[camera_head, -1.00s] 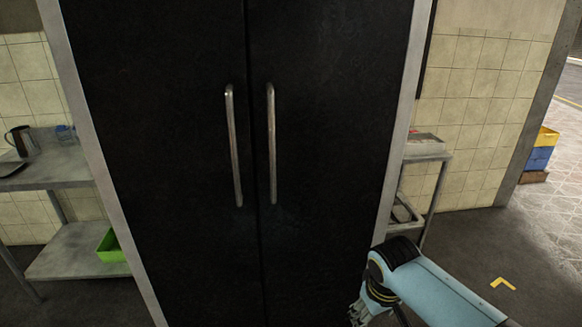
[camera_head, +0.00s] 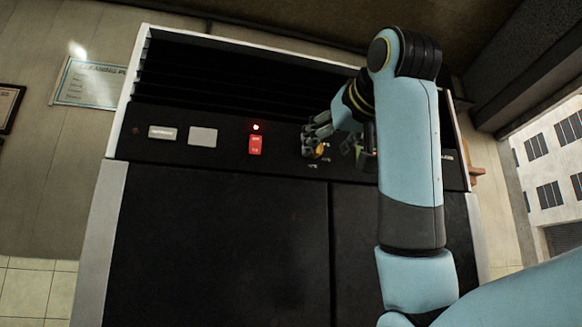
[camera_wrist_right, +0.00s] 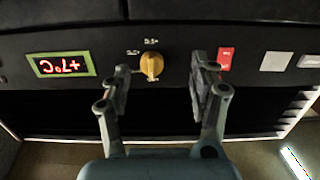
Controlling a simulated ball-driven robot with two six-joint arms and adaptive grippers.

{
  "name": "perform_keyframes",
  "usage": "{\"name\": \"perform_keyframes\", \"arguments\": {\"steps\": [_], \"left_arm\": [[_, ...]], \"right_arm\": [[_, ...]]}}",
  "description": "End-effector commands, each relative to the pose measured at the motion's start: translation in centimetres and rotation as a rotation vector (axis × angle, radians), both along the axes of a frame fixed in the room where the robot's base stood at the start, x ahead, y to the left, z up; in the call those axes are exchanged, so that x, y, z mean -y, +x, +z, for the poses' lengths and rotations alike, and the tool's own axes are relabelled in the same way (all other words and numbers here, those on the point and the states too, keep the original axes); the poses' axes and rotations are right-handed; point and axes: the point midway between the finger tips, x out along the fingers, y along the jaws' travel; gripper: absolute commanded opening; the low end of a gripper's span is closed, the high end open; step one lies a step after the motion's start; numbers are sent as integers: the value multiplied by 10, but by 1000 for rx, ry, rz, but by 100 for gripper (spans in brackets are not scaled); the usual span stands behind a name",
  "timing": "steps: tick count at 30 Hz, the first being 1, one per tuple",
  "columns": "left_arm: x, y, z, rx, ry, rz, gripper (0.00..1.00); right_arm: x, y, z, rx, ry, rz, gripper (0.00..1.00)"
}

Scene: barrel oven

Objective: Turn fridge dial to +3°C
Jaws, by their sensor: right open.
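The fridge dial (camera_head: 320,151) is a small orange-yellow knob on the black panel above the doors. In the right wrist view, which is upside down, the dial (camera_wrist_right: 152,65) shows whole with small white marks around it. My right gripper (camera_head: 318,133) is at the panel by the dial. Its two fingers (camera_wrist_right: 163,78) are spread, with the dial between them in the picture and closer to the left finger; I see no contact. A green-framed display (camera_wrist_right: 61,66) with red digits seems to read +7°C. In the head view my arm partly hides it. My left gripper is out of view.
A lit red switch (camera_head: 255,144) and pale labels (camera_head: 203,137) lie left of the dial on the panel. Dark vent slats (camera_head: 230,85) run above the panel. A framed notice (camera_head: 92,82) hangs on the wall at left.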

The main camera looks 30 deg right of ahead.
Motion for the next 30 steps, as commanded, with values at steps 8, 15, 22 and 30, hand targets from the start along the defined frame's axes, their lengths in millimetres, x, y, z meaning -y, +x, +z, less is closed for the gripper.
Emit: {"name": "perform_keyframes", "arguments": {"steps": [8, 15, 22, 30], "left_arm": [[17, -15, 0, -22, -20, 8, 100], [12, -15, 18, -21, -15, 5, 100], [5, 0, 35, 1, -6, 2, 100], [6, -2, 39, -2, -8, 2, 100]], "right_arm": [[4, -7, 37, 79, -1, -5, 61], [14, 36, 38, 74, -1, -4, 61], [23, 75, 38, 76, 0, -4, 61], [27, 90, 35, 78, 0, -4, 61]]}}
